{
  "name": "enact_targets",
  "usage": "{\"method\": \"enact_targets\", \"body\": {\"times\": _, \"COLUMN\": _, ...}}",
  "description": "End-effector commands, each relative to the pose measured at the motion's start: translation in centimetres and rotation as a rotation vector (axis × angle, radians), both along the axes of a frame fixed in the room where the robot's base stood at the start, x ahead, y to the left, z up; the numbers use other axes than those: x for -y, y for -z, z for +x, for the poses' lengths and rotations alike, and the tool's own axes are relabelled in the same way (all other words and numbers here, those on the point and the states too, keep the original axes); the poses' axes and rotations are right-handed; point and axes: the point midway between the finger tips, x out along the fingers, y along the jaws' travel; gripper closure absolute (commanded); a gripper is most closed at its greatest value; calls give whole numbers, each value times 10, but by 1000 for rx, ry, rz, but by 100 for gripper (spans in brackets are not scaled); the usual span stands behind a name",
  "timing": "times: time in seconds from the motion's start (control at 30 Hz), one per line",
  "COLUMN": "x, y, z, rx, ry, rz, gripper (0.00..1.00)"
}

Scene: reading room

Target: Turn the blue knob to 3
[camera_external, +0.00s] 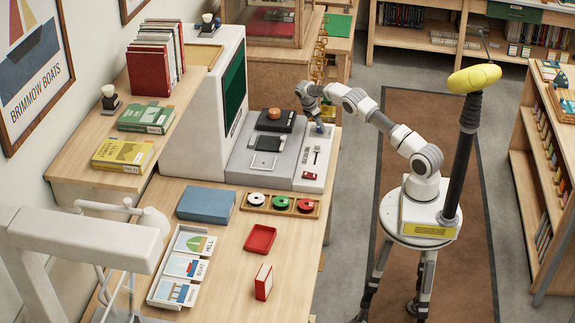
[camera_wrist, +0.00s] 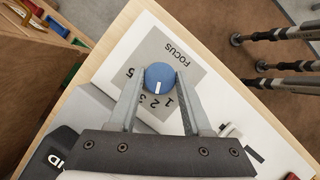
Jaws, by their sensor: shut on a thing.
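The blue knob (camera_wrist: 160,75) sits on a grey dial plate (camera_wrist: 182,50) marked FOCUS, with the numbers 1, 2, 3 and 5 readable; the 4 seems hidden behind a finger. The white mark on the knob points down and slightly left in the wrist view, roughly at the 3. My gripper (camera_wrist: 160,80) is shut on the knob, with one finger on each side. In the external view my gripper (camera_external: 317,118) reaches down onto the right strip of the grey and white machine, and the knob is a small blue spot mostly covered by it.
The machine's base (camera_external: 265,157) carries a slider, a red part and a black block with an orange knob. A tall white screen housing (camera_external: 200,110) stands to its left. A tray of spools (camera_external: 280,205), a blue box (camera_external: 206,204) and a red tray (camera_external: 260,239) lie in front.

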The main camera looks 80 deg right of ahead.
Motion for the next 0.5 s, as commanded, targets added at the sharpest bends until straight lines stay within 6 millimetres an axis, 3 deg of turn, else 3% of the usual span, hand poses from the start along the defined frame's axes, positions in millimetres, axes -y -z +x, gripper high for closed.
{"method": "enact_targets", "body": {"times": 0.5, "x": 2, "y": 1, "z": 1, "rx": 2, "ry": 266, "rz": 0, "gripper": 100}}
